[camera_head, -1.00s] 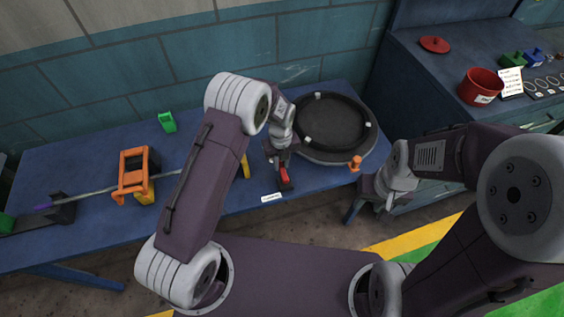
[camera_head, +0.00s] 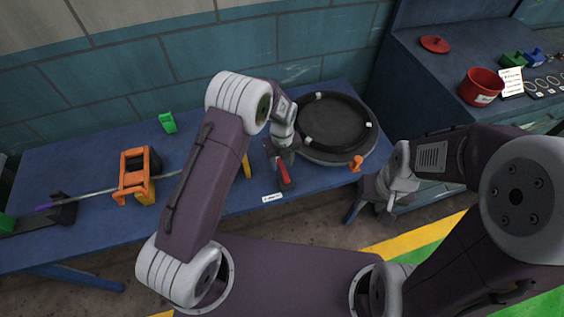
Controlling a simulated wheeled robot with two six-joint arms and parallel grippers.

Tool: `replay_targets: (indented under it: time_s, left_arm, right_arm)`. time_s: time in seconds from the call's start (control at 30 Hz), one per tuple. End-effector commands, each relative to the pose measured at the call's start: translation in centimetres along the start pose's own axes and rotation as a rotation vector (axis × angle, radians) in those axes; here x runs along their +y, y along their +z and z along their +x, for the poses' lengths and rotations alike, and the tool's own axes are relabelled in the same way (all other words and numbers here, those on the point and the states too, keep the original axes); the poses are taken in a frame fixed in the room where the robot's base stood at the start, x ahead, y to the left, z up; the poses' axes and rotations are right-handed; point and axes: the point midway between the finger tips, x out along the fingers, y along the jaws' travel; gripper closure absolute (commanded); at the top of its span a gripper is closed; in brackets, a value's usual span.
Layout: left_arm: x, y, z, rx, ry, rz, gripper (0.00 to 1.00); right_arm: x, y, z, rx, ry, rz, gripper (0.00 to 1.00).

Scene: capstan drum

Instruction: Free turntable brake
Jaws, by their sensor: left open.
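The turntable (camera_head: 337,122) is a round black drum with a raised rim and small white marks, at the right end of the blue bench. A red brake lever (camera_head: 284,172) stands on a dark base at its left, near the bench's front edge. My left gripper (camera_head: 279,154) is open just above and behind the lever. Its fingers are small and partly hidden, so contact with the lever cannot be told. My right gripper (camera_head: 376,197) hangs in front of the bench, away from the turntable; its jaw opening is unclear.
An orange frame (camera_head: 136,176) with a long rod stands at the left of the bench (camera_head: 90,155), and a green block (camera_head: 168,122) behind it. An orange peg (camera_head: 356,163) sits by the turntable's front edge. A red pot (camera_head: 481,86) stands on the right-hand counter.

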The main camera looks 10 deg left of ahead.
Motion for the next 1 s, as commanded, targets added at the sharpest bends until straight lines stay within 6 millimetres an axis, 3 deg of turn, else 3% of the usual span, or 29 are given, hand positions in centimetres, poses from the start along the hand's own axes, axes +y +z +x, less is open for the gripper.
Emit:
replay_targets:
  time_s: [0.4,1.0]
  left_arm:
    - [-0.1,0.1,-8.0,-0.004,-0.003,0.001,0.58]
    - [0.1,0.1,-8.7,-0.001,-0.001,-0.002,0.58]
  right_arm:
    - [0.0,0.0,0.4,0.000,0.000,0.000,0.62]
    - [0.0,0.0,0.4,0.000,0.000,0.000,0.62]
